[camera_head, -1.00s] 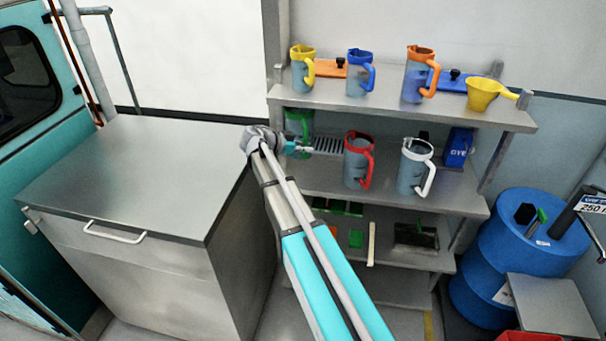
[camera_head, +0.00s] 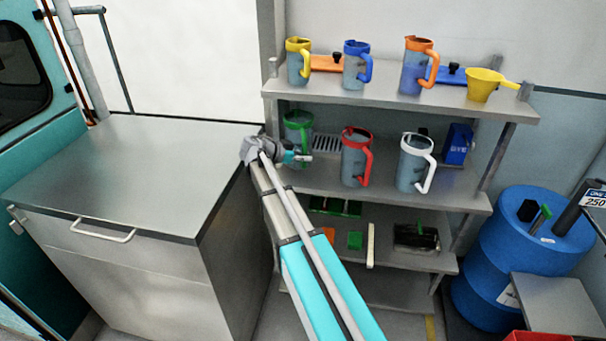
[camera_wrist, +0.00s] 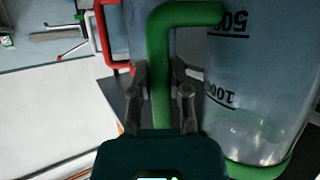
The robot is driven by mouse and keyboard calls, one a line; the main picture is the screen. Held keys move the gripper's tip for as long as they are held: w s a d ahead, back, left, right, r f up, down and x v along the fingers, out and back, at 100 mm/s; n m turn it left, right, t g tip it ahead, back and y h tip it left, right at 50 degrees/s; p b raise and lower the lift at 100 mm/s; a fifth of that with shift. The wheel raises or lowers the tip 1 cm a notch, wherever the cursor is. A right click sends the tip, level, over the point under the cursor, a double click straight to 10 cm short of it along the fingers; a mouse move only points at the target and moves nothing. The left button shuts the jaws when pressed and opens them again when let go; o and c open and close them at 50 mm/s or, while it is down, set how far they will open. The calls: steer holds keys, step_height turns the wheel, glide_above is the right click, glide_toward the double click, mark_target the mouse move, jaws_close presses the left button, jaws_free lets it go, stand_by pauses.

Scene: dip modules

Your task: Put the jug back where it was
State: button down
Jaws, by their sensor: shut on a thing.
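The jug with a green rim and handle (camera_head: 298,120) is at the left end of the middle shelf (camera_head: 320,178), partly hidden behind my wrist. My gripper (camera_head: 298,157) is in front of it. In the wrist view my gripper (camera_wrist: 161,85) is shut on the green handle (camera_wrist: 158,60), one finger on each side. The clear jug body (camera_wrist: 262,85), with its printed scale inverted in this view, fills the right side. Whether the jug's base touches the shelf is hidden.
Red (camera_head: 356,160) and white (camera_head: 414,165) jugs stand to the right on the same shelf. Yellow (camera_head: 298,65), blue (camera_head: 356,68) and orange (camera_head: 415,70) jugs and a yellow funnel (camera_head: 483,85) stand above. A grey cabinet (camera_head: 110,180) stands close on the left.

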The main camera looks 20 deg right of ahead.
mark_target(302, 166)
steer(key=shift+f, duration=0.45)
steer(key=shift+f+b, duration=1.8)
steer(key=shift+b, duration=0.25)
steer(key=shift+f, duration=0.15)
steer(key=c, duration=0.6)
jaws_free()
steer(key=shift+r, duration=0.25)
steer(key=p+v, duration=0.4)
steer(key=v, duration=0.8)
steer(key=shift+p, duration=0.35)
